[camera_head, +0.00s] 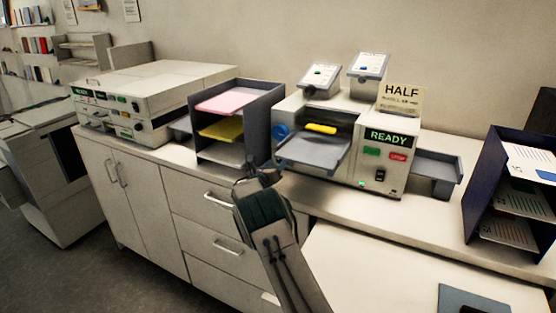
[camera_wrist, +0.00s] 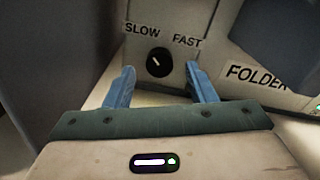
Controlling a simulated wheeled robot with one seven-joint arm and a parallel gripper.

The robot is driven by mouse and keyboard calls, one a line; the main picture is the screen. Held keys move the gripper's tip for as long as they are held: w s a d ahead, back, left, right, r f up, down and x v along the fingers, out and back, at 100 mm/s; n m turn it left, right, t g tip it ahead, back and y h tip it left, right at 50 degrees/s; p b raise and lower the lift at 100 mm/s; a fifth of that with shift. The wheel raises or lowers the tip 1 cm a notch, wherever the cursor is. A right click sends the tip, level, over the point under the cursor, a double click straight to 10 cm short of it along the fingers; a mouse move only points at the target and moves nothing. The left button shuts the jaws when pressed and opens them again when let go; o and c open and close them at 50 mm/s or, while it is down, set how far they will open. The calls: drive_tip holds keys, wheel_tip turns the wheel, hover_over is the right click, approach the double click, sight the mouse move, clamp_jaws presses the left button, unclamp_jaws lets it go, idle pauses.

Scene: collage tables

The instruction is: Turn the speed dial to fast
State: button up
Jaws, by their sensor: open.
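The speed dial (camera_wrist: 159,62) is a round black knob on a pale panel in the wrist view. The label SLOW is at its upper left and FAST at its upper right. The short white mark on the dial slants toward the upper left, the SLOW side. My gripper (camera_wrist: 160,78) is open, with one blue finger on each side of the dial in the picture. I cannot tell whether the fingers touch it. In the head view my gripper (camera_head: 258,176) is beside the folding machine (camera_head: 345,152), and the dial cannot be made out there.
A dark shelf unit (camera_head: 276,115) with coloured paper stands close to the left of my gripper. The machine's grey tray (camera_head: 315,154) juts out nearby. The counter's front right is mostly clear.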

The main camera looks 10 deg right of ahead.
drive_tip(key=shift+x, duration=1.15)
drive_tip(key=c, duration=1)
